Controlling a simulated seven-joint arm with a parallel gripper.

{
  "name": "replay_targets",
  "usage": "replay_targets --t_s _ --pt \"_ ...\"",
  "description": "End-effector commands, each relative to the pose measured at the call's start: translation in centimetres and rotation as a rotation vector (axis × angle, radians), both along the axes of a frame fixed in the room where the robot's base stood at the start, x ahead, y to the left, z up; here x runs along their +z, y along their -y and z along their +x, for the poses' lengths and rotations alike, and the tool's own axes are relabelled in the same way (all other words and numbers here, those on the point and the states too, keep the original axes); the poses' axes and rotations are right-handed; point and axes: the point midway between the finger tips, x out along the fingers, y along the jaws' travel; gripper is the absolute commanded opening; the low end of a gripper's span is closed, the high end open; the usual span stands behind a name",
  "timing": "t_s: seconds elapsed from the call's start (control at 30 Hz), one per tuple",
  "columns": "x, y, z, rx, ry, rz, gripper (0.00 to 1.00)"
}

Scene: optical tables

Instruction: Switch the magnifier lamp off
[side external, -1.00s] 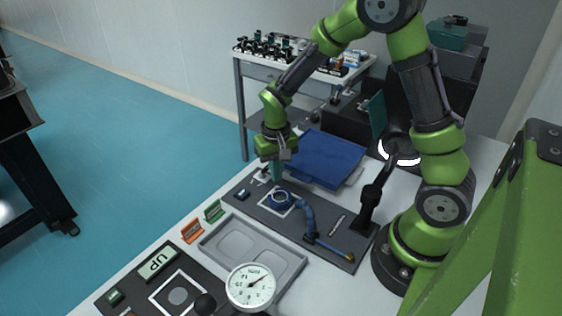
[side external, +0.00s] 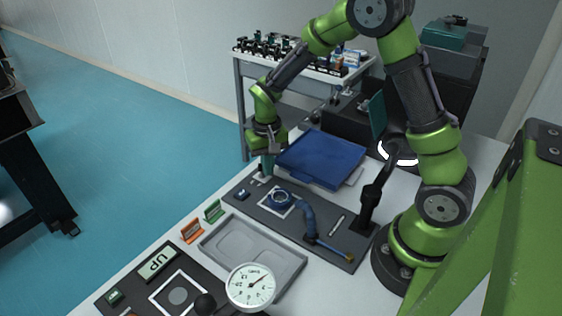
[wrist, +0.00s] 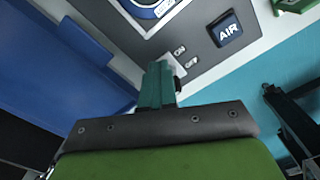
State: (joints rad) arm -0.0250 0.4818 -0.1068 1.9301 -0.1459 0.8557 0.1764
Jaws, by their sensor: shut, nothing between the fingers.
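The magnifier lamp (side external: 369,202) stands on a dark arm at the right end of the dark work mat. Its ring light (side external: 402,157) glows white and is partly hidden by my arm. My gripper (side external: 267,163) is shut and empty at the far left corner of the mat, by a small pale plate with a switch. In the wrist view my gripper's teal fingers (wrist: 158,84) are together beside the printed ON label (wrist: 180,50) and OFF label (wrist: 191,63). A small dark part, perhaps the switch lever, shows just beside the fingers; contact is unclear.
A dark AIR button (wrist: 228,29) sits near the labels. A blue ring holder (side external: 280,198) and blue hose lie on the mat. A blue folded cloth or case (side external: 322,157) lies behind. A grey tray (side external: 245,250) and dial gauge (side external: 251,287) are in front.

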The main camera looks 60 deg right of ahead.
Motion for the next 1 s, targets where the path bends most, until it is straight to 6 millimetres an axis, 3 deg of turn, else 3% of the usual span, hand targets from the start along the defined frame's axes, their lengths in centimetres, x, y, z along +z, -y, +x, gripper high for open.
replay_targets --t_s 0.03,1.0 --pt "-0.7 0.1 0.1 0.007 -0.003 -0.005 0.00" --pt "-0.5 -0.5 3.5 0.014 0.006 0.002 0.00"
